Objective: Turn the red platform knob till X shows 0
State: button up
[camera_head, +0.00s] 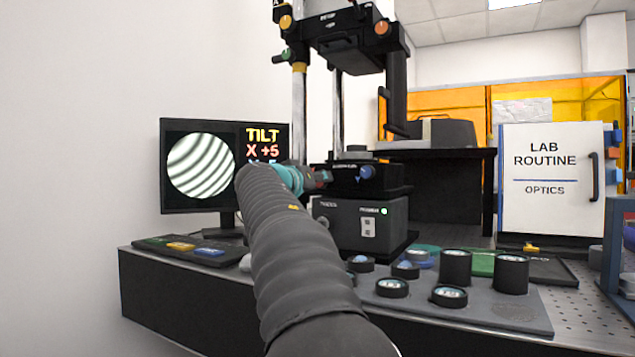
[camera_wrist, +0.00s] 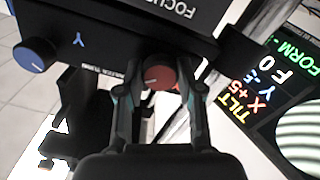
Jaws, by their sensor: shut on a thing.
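The red platform knob (camera_wrist: 160,76) sits between my gripper's two fingers in the wrist view, on the side of the dark platform. My gripper (camera_wrist: 158,92) is shut on it; in the head view my arm hides the knob and most of the gripper (camera_head: 318,178). The blue knob (camera_wrist: 35,55), beside a Y mark, is left of the red knob in the wrist view and also shows in the head view (camera_head: 366,172). The monitor (camera_head: 226,125) shows curved fringes and the text TILT, X +5. The wrist view of the screen (camera_wrist: 262,95) reads X +5, Y -5, F 0.
The interferometer column (camera_head: 299,110) rises above the platform. Several black-rimmed optics stand on a grey mat (camera_head: 520,312) at the right. A keypad panel (camera_head: 190,250) lies before the monitor. A white LAB ROUTINE board (camera_head: 545,215) stands farther right.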

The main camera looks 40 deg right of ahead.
jog(key=n, duration=0.6)
jog(key=shift+r+p, duration=0.1)
jog(key=shift+p, duration=0.2)
jog(key=shift+n+p, duration=0.65)
jog(key=shift+n, duration=2.05)
jog(key=o, duration=1.2)
jog(key=shift+c, duration=0.2)
jog(key=shift+a, duration=0.15)
jog(key=v, duration=1.2)
